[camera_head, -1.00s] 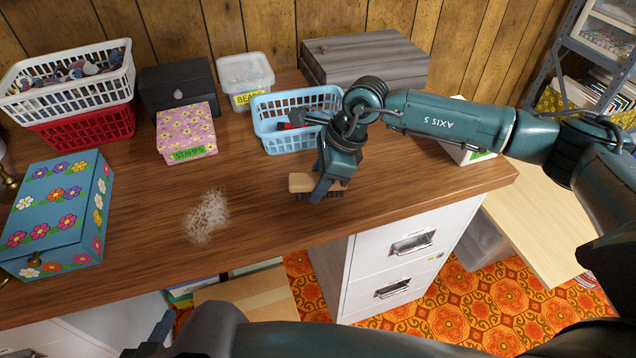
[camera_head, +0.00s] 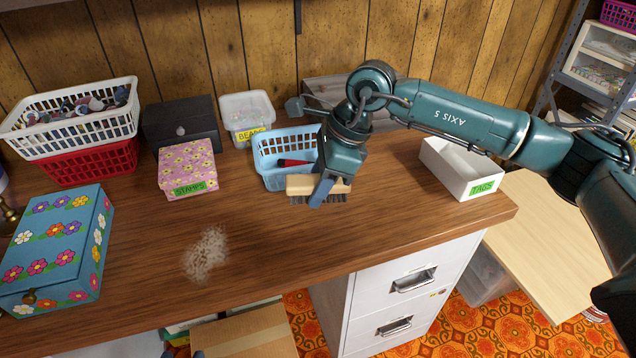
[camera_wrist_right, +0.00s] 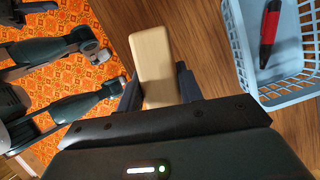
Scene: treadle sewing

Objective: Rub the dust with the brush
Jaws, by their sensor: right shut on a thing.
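The brush (camera_head: 300,186) has a pale wooden block and dark bristles pointing down. My right gripper (camera_head: 323,188) is shut on it and holds it in front of the blue basket, seemingly above the desk top. In the right wrist view the brush's block (camera_wrist_right: 152,60) sits between the fingers (camera_wrist_right: 160,88). The dust (camera_head: 206,254) is a pale grey patch on the wooden desk (camera_head: 270,235), left of and nearer than the brush, apart from it. Only small dark tips, perhaps of my left gripper (camera_head: 183,354), show at the bottom edge; their state is unclear.
The blue basket (camera_head: 270,176) with a red-and-black tool stands behind the brush. The pink stamps box (camera_head: 186,168) and flowered blue box (camera_head: 58,250) stand left, the white tags box (camera_head: 455,175) right. Desk between brush and dust is clear.

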